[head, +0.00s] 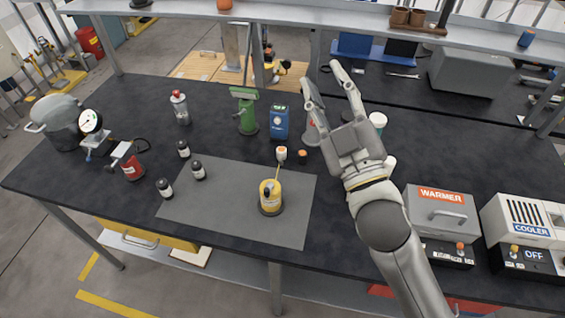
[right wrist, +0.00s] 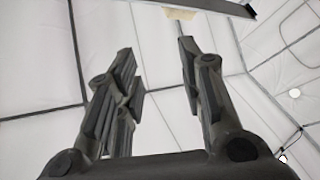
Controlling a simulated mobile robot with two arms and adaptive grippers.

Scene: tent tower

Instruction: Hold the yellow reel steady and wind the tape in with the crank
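The yellow reel (head: 271,197) stands upright on the grey mat (head: 225,225) on the dark bench in the head view. A thin yellow strip runs from its top toward a small white and orange piece (head: 281,153) just behind the mat. I cannot tell tape from crank at this size. My right gripper (head: 320,74) is raised over the bench, right of and beyond the reel, fingers apart and pointing away. In the right wrist view, the fingers (right wrist: 155,45) are spread with nothing between them, against white tent walls. My left gripper is in neither view.
Dark bottles (head: 198,171) stand at the mat's left. A green device (head: 246,112) and a blue box (head: 279,122) stand behind the reel. A warmer (head: 440,210) and a cooler (head: 520,222) sit at the right. A shelf (head: 270,12) spans the back.

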